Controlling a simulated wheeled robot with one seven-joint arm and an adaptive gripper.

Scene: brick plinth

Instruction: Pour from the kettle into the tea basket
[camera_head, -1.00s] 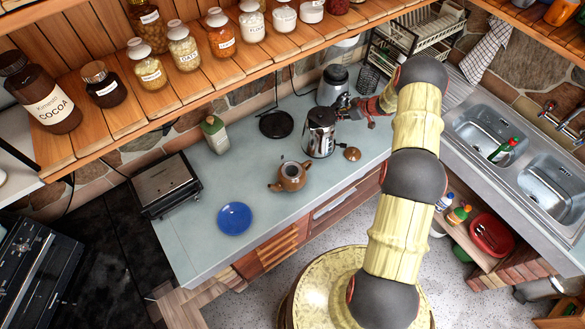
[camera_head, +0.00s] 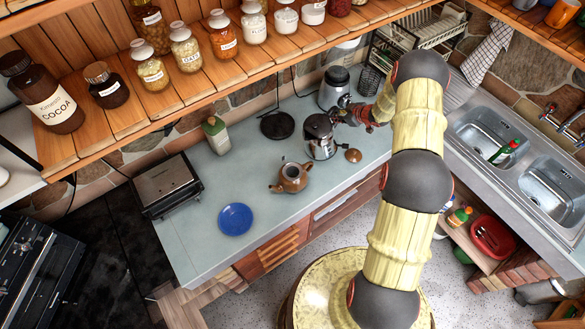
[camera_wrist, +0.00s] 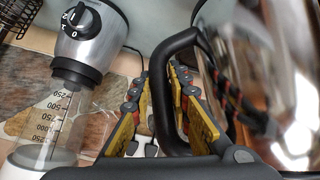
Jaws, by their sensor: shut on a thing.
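The silver kettle (camera_head: 322,146) is at the back middle of the counter, right of and behind the brown teapot. My gripper (camera_head: 345,113) is shut on its black handle. In the wrist view, the handle (camera_wrist: 183,42) passes between the yellow-padded fingers (camera_wrist: 168,115), and the shiny kettle body (camera_wrist: 290,80) fills the right side. Whether the kettle touches the counter is unclear. The brown teapot (camera_head: 291,180) stands lidless on the counter, its opening facing up. A tea basket cannot be made out separately at its mouth. A small brown lid (camera_head: 353,156) lies right of the kettle.
A blender (camera_head: 334,88) stands close behind my gripper and shows large in the wrist view (camera_wrist: 82,50). A black round base (camera_head: 277,125), a green-topped bottle (camera_head: 216,136) and a blue plate (camera_head: 235,219) are on the counter. The jar shelf (camera_head: 200,80) overhangs the back.

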